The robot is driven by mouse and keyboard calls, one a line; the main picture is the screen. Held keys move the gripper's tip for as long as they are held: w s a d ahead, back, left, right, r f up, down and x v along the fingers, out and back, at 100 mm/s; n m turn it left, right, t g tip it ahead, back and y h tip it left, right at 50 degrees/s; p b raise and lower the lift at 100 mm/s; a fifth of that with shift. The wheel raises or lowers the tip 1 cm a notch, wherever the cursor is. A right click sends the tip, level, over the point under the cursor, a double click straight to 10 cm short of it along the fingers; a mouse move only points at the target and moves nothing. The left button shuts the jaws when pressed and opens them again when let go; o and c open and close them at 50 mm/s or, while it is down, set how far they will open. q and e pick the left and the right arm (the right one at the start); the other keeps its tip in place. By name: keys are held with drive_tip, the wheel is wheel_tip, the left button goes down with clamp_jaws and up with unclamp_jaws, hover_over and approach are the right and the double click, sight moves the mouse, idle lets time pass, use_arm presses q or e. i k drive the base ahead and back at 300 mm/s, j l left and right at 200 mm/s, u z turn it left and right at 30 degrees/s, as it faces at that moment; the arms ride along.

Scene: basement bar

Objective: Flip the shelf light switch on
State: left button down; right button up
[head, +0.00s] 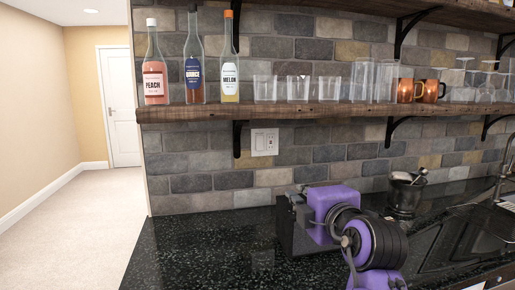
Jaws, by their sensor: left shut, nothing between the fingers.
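The light switch (258,142) is on a pale wall plate on the brick wall, just under the lower wooden shelf (270,113). The plate also carries what looks like an outlet on its right half. Whether the switch is up or down is too small to tell. My left gripper (290,222), dark at the end of my purple and black arm, is over the counter, lower in the picture than the plate and slightly to its right. It is shut and empty, apart from the switch. My right gripper is not in view.
Bottles (193,68), clear glasses (298,88) and copper mugs (405,90) stand on the lower shelf. Black brackets (238,138) hang below it, one just left of the plate. A dark cup (404,195) stands on the black counter (200,245), whose left part is clear.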

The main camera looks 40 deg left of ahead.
sight(259, 139)
drive_tip(key=i+j, duration=0.2)
drive_tip(key=j, duration=0.15)
drive_tip(key=i+j, duration=0.2)
drive_tip(key=j, duration=0.15)
drive_tip(key=i+j, duration=0.2)
drive_tip(key=j, duration=0.15)
